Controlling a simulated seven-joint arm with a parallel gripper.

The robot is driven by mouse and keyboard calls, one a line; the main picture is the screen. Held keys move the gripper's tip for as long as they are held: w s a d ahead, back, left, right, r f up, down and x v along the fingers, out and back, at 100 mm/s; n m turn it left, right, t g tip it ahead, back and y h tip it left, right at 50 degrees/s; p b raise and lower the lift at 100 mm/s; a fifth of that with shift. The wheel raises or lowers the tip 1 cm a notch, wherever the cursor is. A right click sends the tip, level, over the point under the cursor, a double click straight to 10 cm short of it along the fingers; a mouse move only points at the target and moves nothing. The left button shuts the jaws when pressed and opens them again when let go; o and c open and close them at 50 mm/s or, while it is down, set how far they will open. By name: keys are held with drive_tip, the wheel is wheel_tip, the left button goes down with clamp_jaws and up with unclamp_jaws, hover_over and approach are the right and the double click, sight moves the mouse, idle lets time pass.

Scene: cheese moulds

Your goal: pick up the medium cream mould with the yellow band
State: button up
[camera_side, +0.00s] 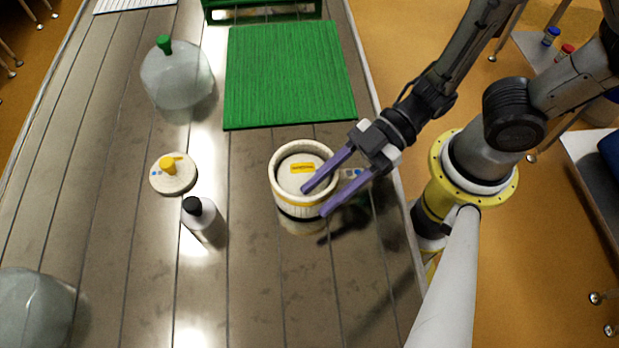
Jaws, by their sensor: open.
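The cream mould with the yellow band (290,200) stands upright on the metal table in the middle of the camera_side view. It is round, with a raised rim and a yellow label on its recessed top. My gripper (313,201) reaches in from the upper right with two purple fingers spread apart. The fingertips appear over the right part of the mould in the picture, and nothing is between them. The fingers hide part of the mould's right side. I cannot tell whether they touch it or how high above it they are.
A green ribbed mat (288,70) lies behind the mould. A cream lid with a yellow knob (173,174) and a bottle with a black cap (203,219) stand to the left. A clear dome with a green knob (176,75) is farther back.

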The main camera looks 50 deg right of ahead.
drive_tip(key=shift+f, duration=0.15)
drive_tip(key=shift+s+d+f, duration=0.1)
clamp_jaws()
idle(1.2)
